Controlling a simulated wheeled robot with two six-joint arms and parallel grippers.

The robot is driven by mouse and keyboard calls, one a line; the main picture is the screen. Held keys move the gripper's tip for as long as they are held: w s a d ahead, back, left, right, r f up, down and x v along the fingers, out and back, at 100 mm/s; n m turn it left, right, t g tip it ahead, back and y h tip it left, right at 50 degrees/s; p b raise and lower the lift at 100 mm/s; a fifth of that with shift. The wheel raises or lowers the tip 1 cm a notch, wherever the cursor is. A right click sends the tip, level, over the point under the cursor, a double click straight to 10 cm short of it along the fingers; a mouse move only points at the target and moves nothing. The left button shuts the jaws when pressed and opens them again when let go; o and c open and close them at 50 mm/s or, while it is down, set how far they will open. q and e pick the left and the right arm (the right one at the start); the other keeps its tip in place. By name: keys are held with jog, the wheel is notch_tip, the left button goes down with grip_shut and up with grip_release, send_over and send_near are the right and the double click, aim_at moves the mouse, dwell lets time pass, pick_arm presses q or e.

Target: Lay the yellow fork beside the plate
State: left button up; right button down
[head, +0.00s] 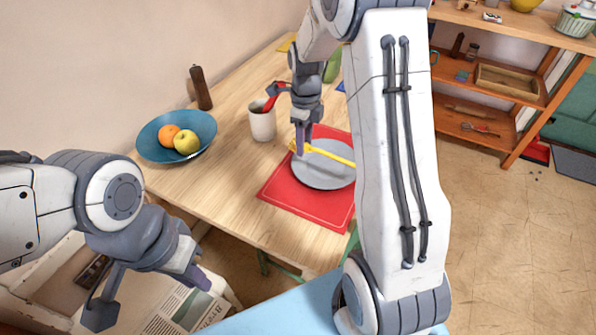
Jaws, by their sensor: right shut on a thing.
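The yellow fork (333,155) is in my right gripper (303,148), which is shut on it near one end. The fork slants across above the grey plate (318,176); whether it touches the plate I cannot tell. The fork's right end is hidden behind my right arm. The plate lies on a red placemat (285,195) on the wooden table, its right side also covered by my arm. My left gripper (203,281) hangs low at the left, away from the table items, with no object visible in it; its finger gap is not clear.
A white cup (262,122) with a red utensil stands left of the placemat. A blue bowl (150,146) with fruit and a dark pepper mill (201,88) are further left. Bare tabletop (235,190) lies between bowl and placemat. A wooden shelf (515,85) is at the right.

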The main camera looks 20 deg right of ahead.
send_over(283, 194)
notch_tip(283, 194, down, 6)
jog(key=shift+w+r, duration=0.15)
jog(key=shift+r, duration=0.1)
jog(key=shift+f, duration=2.05)
jog(key=shift+f, duration=0.2)
jog(key=shift+c, duration=1.8)
grip_release()
jog(key=shift+r, duration=0.1)
